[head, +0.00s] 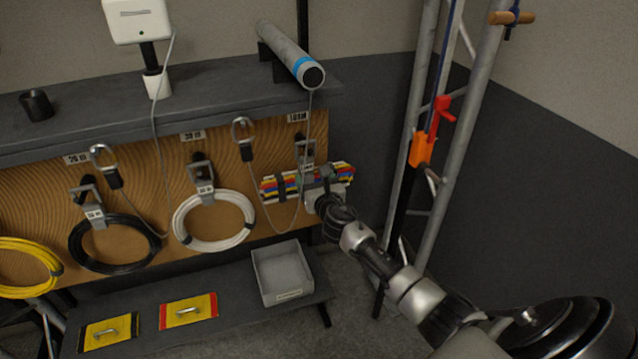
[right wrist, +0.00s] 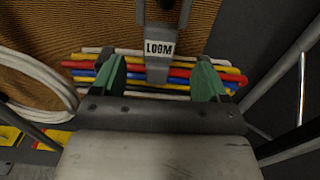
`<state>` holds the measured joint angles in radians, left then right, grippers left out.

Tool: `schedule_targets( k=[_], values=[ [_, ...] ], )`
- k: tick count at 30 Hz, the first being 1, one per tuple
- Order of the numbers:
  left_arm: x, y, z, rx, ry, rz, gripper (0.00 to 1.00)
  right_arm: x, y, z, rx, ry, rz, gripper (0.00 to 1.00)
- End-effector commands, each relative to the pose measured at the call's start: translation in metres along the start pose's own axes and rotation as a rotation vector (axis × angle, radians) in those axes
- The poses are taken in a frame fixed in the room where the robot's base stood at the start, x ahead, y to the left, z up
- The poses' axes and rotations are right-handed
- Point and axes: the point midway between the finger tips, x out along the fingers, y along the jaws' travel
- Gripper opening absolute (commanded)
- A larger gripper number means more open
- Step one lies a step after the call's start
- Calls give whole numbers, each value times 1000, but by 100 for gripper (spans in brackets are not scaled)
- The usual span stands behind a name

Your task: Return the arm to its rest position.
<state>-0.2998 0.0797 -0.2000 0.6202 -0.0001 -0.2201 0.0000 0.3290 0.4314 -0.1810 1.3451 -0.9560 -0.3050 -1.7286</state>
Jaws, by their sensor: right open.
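My right arm reaches in from the lower right of the head view, and its gripper (head: 320,184) is at the right end of the pegboard. In the right wrist view its two green fingers (right wrist: 160,82) stand wide apart, one on each side of a grey hook tag (right wrist: 159,48) marked LOOM. A flat bundle of coloured cables (head: 276,187) hangs there. The bundle (right wrist: 178,73) runs behind and past both fingers. I cannot tell whether the fingers touch it. The gripper hides the middle of the bundle in the head view. My left arm is not in view.
A white coil (head: 178,224), black coil (head: 75,247) and yellow coil (head: 52,262) hang left on the board. A grey bin (head: 262,275) sits on the shelf below. The truss (head: 410,130) with an orange-red clamp (head: 421,150) stands right of the gripper. A thin cable hangs close by.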

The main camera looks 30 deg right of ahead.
Motion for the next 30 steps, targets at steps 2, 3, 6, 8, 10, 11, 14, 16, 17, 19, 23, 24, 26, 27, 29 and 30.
schedule_targets(
  k=[2, 3, 6, 8, 10, 11, 14, 16, 17, 19, 23, 24, 26, 27, 29, 30],
  values=[
    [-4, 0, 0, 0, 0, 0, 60, -14, 0, 1, -2, 1, 1, 74],
    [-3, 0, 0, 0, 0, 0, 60, -20, 0, 0, -1, 0, 2, 74],
    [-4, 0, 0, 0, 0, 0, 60, -31, 0, 0, -1, -1, 0, 74],
    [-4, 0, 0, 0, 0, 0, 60, -35, 0, 1, -1, -2, 1, 74],
    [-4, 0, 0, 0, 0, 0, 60, -38, 0, 1, 0, -2, 0, 74],
    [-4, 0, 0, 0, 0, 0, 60, -39, 0, 1, 0, -2, 0, 74],
    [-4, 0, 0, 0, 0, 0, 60, -39, 0, 1, 0, -2, 0, 74],
    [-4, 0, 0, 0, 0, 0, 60, -40, 0, -1, 6, 2, -1, 74],
    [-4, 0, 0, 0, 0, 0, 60, -40, 0, -4, 15, 9, -1, 74],
    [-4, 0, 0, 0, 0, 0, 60, -43, -1, -21, 65, 44, -5, 74],
    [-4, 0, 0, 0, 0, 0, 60, -61, -3, -87, 282, 185, -40, 74],
    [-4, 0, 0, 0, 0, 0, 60, -72, -4, -114, 376, 242, -64, 74],
    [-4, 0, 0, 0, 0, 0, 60, -91, -5, -157, 528, 330, -111, 74],
    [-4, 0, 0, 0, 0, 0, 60, -105, -6, -184, 628, 385, -150, 74],
    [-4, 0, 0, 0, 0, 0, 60, -130, -6, -224, 778, 462, -219, 74],
    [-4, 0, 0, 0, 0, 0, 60, -148, -6, -249, 874, 509, -273, 74]
  ],
)
